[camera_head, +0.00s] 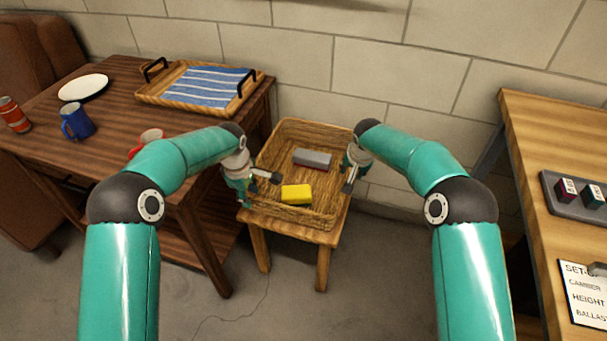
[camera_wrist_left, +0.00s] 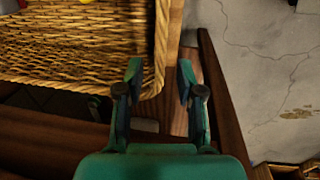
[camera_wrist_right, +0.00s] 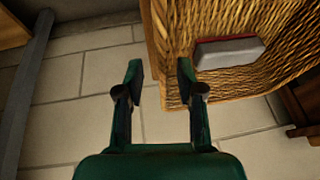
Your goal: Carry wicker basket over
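The wicker basket (camera_head: 290,131) stands on a small wooden stool (camera_head: 323,262). In it lie a yellow sponge-like block (camera_head: 296,194) and a grey block with a red underside (camera_head: 312,158). My left gripper (camera_head: 262,190) is at the basket's left side. In the left wrist view its open fingers (camera_wrist_left: 160,72) lie either side of the basket's edge (camera_wrist_left: 158,50). My right gripper (camera_head: 350,178) is at the basket's right side. In the right wrist view its open fingers (camera_wrist_right: 160,72) likewise lie either side of the basket wall (camera_wrist_right: 160,40). I cannot tell whether any finger touches the wicker.
A workbench (camera_head: 540,130) stands at right. A block wall is behind the stool.

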